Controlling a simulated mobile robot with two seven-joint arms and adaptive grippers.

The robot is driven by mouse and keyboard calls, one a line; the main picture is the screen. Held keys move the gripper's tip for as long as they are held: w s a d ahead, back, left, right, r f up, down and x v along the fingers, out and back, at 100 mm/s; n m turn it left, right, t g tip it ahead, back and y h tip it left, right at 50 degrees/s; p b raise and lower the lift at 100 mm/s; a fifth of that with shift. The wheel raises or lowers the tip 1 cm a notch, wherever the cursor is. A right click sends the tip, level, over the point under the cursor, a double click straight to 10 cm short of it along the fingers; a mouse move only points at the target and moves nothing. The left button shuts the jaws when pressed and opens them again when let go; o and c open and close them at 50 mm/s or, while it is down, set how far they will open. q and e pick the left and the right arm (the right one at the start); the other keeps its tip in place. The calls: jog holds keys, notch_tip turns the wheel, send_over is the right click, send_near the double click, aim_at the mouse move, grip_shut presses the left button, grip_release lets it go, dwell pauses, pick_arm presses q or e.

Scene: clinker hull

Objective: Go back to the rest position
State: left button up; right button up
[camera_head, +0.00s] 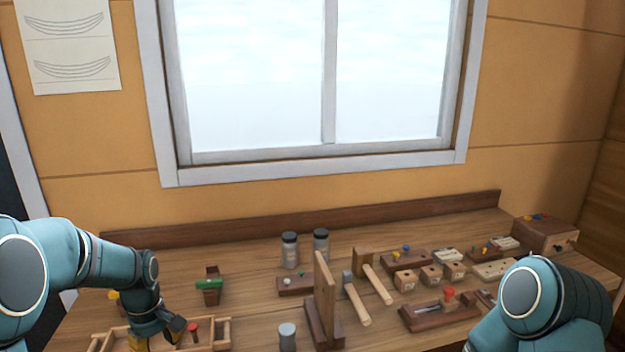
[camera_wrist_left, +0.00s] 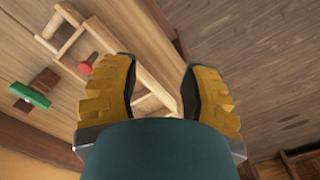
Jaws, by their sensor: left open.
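My left gripper (camera_wrist_left: 158,88) is open in the left wrist view, with two yellow ribbed fingers spread apart and nothing held between them. In the head view my left arm comes in from the left, and the left gripper (camera_head: 158,338) points down over a light wooden tray (camera_head: 222,333) at the bench's front left. The tray (camera_wrist_left: 150,85) also shows beyond the fingers in the wrist view. My right arm bends at the lower right of the head view; its gripper is out of the picture.
The wooden bench (camera_head: 245,262) holds a green-handled block (camera_head: 210,288), a red-topped piece (camera_head: 193,328), grey jars (camera_head: 289,250), an upright board (camera_head: 324,295), mallets (camera_head: 356,305) and several small blocks (camera_head: 430,275). A window (camera_head: 320,80) is behind. Some bench between the tray and the board is clear.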

pick_arm(q)
jog(key=s+d+f+m+h, duration=0.1)
jog(key=s+d+f+m, duration=0.1)
jog(key=d+f, duration=0.4)
jog(key=s+d+f+m, duration=0.2)
jog(key=d+f+m, duration=0.15)
jog(key=f, duration=0.55)
jog(key=s+d+f+m+t+h, duration=0.1)
jog(key=s+d+f+m, duration=0.1)
jog(key=s+d+f, duration=0.2)
jog(key=s+d+f+m+t+h, duration=0.1)
jog(key=s+d+f+m, duration=0.1)
jog(key=s+d, duration=0.6)
jog(key=shift+d+f+h+b, duration=0.25)
jog(key=shift+f+h+b, duration=0.15)
jog(key=shift+f, duration=0.5)
